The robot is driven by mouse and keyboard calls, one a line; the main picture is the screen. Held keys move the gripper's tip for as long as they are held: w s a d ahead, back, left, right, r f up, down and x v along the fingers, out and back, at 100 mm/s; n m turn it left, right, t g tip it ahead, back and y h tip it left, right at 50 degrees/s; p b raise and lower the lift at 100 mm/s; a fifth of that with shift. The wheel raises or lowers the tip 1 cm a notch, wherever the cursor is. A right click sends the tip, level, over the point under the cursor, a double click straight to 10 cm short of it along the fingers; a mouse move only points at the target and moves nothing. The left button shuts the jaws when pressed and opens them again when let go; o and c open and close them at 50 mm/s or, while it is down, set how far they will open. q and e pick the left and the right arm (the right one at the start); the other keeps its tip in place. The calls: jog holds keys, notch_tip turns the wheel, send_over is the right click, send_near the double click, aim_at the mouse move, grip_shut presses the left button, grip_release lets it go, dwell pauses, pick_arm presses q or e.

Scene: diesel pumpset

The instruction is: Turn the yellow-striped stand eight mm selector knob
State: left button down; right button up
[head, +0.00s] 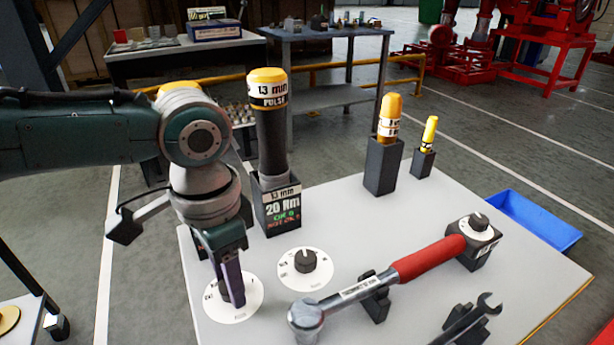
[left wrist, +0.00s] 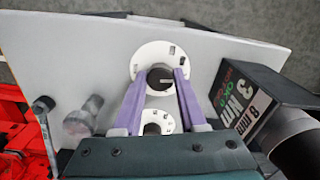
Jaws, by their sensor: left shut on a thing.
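My left gripper (head: 234,300) points down at the front left of the table, its purple fingers shut on a dark selector knob on a round white dial (head: 245,311). In the left wrist view the knob (left wrist: 160,78) sits between the fingertips, on its white dial (left wrist: 146,55). A black stand (left wrist: 262,98) marked 3 Nm and 8 mm is to the right there. In the head view my arm hides most of that area; only a yellow top (head: 178,87) shows behind it. My right gripper is not in view.
A second dial with a knob (head: 305,260) is close on the right. A 13 mm, 20 Nm stand (head: 280,208) rises behind it. A red-handled torque wrench (head: 430,258) lies across the table, with a spanner (head: 470,320) in front. Two smaller yellow-topped stands (head: 383,165) (head: 423,162) are behind.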

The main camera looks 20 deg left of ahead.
pick_arm(q)
jog(key=shift+r+m, duration=0.1)
jog(key=shift+m, duration=0.5)
jog(key=shift+p, duration=0.3)
jog(key=shift+c, duration=2.3)
grip_release()
notch_tip(320, 180, up, 8)
jog(key=p, duration=0.2)
jog(key=shift+r+p, duration=0.25)
jog(key=shift+p, duration=0.15)
jog(key=shift+r, duration=0.65)
jog(key=shift+d, duration=0.1)
